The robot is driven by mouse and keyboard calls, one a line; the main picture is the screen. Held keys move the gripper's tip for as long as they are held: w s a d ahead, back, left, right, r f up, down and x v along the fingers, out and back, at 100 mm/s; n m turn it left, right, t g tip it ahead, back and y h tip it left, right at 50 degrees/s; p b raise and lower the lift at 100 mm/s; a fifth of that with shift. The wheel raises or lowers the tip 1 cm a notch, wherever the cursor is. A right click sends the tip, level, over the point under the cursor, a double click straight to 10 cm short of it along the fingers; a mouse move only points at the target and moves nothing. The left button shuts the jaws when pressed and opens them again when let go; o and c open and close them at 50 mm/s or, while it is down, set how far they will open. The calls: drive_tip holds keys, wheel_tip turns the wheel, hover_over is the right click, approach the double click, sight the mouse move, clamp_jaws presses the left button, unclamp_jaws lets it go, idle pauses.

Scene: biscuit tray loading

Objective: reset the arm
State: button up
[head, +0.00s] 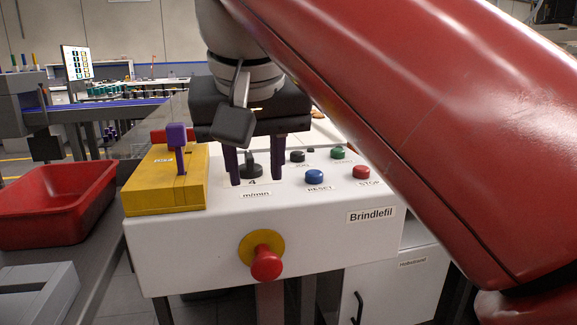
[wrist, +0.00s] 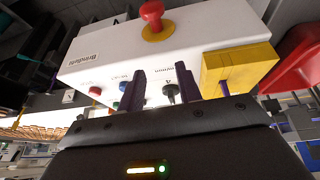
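My gripper (head: 254,180) is above the white control box (head: 200,250), its two purple fingers pointing down and spread apart. In the wrist view my gripper (wrist: 160,70) shows a clear gap between the fingers. The black speed knob (head: 250,170), above the "m/min" label, appears in that gap in both views; the knob (wrist: 171,93) does not look gripped. I cannot tell whether the fingertips reach down around it. My red arm link covers the right of the head view.
The panel has a blue RESET button (head: 314,176), a red STOP button (head: 361,172), a green button (head: 338,153) and a yellow block (head: 150,190) with a purple lever (head: 179,150). A red emergency knob (head: 266,264) sticks out in front. A red bin (head: 50,215) stands at left.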

drive_tip(key=s+d+f, duration=0.2)
drive_tip(key=d+f, duration=0.4)
drive_tip(key=f, duration=0.4)
drive_tip(key=s+d+f+m, duration=0.1)
drive_tip(key=s+d+f, duration=0.1)
drive_tip(key=d+f, duration=0.5)
drive_tip(key=s+d+f+m, duration=0.1)
drive_tip(key=d+f, duration=0.5)
drive_tip(key=f, duration=0.7)
drive_tip(key=shift+s+d+f+t, duration=0.15)
drive_tip(key=shift+s+f+t, duration=0.25)
drive_tip(key=shift+s, duration=0.4)
